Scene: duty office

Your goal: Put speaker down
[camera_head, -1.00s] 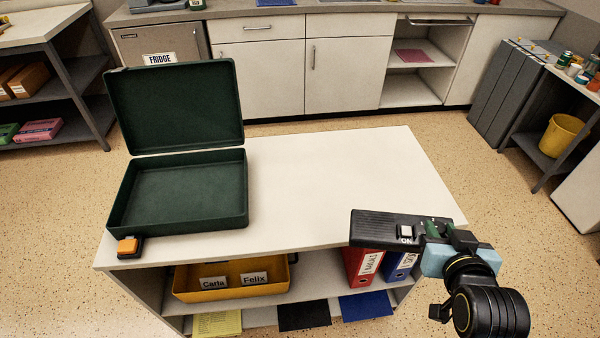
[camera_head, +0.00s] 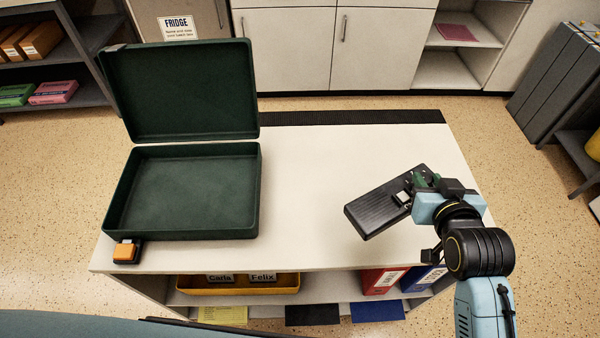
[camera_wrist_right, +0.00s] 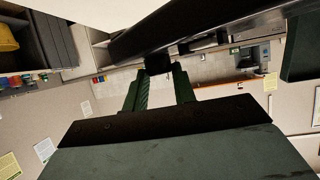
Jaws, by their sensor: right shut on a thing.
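The speaker (camera_head: 376,212) is a flat black ribbed slab with a small light switch. My right gripper (camera_head: 418,188) is shut on one end of it and holds it slantwise over the right part of the white tabletop (camera_head: 310,180). Whether it touches the top cannot be told. In the right wrist view the speaker (camera_wrist_right: 205,25) is a dark bar across the top, at the tips of the green fingers of my right gripper (camera_wrist_right: 160,75). My left gripper is not in view.
An open green case (camera_head: 185,195) stands on the left of the tabletop, with an orange-topped black object (camera_head: 126,252) at its front corner. The middle of the top is clear. Below are a yellow tray (camera_head: 240,286), red and blue binders (camera_head: 381,281) and coloured sheets.

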